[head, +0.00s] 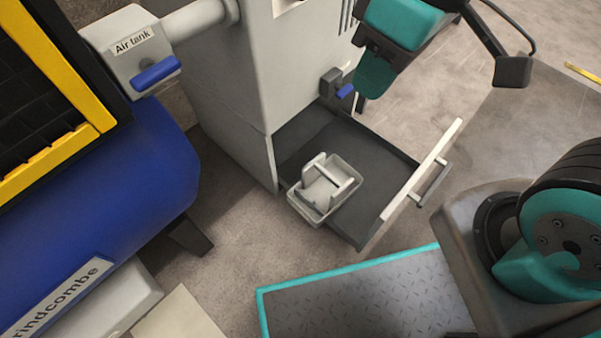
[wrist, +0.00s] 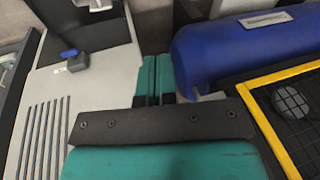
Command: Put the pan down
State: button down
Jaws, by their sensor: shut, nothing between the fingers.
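The pan (head: 345,166), a light grey box-like tray with a raised bar handle, shows in the head view at the open dark drawer (head: 372,205). It lies at the drawer's left side and looks to overlap the left edge; I cannot tell if it rests flat on the bottom. My gripper (head: 370,90) is above and to the right of the pan, apart from it. In the wrist view the teal fingers (wrist: 153,78) are together with nothing between them.
The drawer juts from a grey cabinet (head: 220,95) and has a pale front with a handle (head: 432,183). A blue-handled valve (head: 345,90) is near my gripper. A blue air tank (head: 120,190) stands left. Open floor (head: 450,100) lies to the right.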

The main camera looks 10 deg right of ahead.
jog(key=w+a+f+n+h+b, duration=0.2)
jog(key=w+a+f+n+h, duration=0.1)
jog(key=f, duration=0.6)
jog(key=w+a+f+n+h+b, duration=0.1)
jog(key=w+a+f+n+h, duration=0.2)
jog(key=f, duration=0.6)
jog(key=w+a+f+n+h+b, duration=0.2)
jog(key=w+a+f+n, duration=0.15)
jog(key=f, duration=0.55)
jog(key=n+t+h+b, duration=0.4)
jog(key=n+b, duration=0.2)
jog(key=b, duration=0.3)
send_near(326, 177)
jog(key=shift+m, duration=0.25)
jog(key=shift+x, duration=3.3)
